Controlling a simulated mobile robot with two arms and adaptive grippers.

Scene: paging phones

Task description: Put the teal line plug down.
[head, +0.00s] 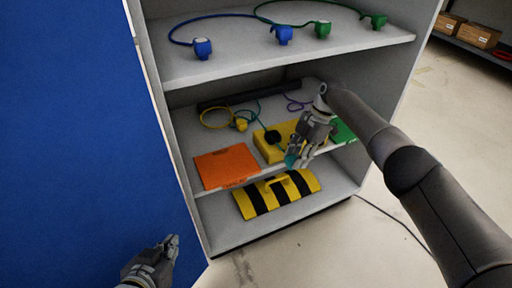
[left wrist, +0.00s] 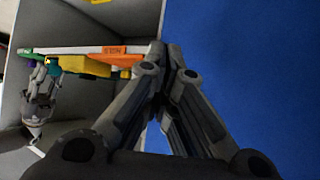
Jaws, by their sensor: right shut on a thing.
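The teal line plug (head: 291,159) is in my right gripper (head: 297,152), in front of the middle shelf's front edge. The gripper is shut on it and hides part of it. In the left wrist view the teal plug (left wrist: 53,67) shows as a small patch by my right gripper (left wrist: 45,75). A yellow box (head: 268,150) with a round black part on top is on the shelf just left of my right gripper. My left gripper (head: 172,243) is empty, low in front of a blue panel, well away from the shelf; its fingers meet at the tips (left wrist: 174,62).
An orange panel (head: 227,167) and a green panel (head: 343,131) lie on the middle shelf (head: 185,128). A yellow plug (head: 241,125) and cables lie behind. Blue (head: 203,48) and green plugs (head: 323,29) stand above. A yellow-black striped piece (head: 277,194) is below.

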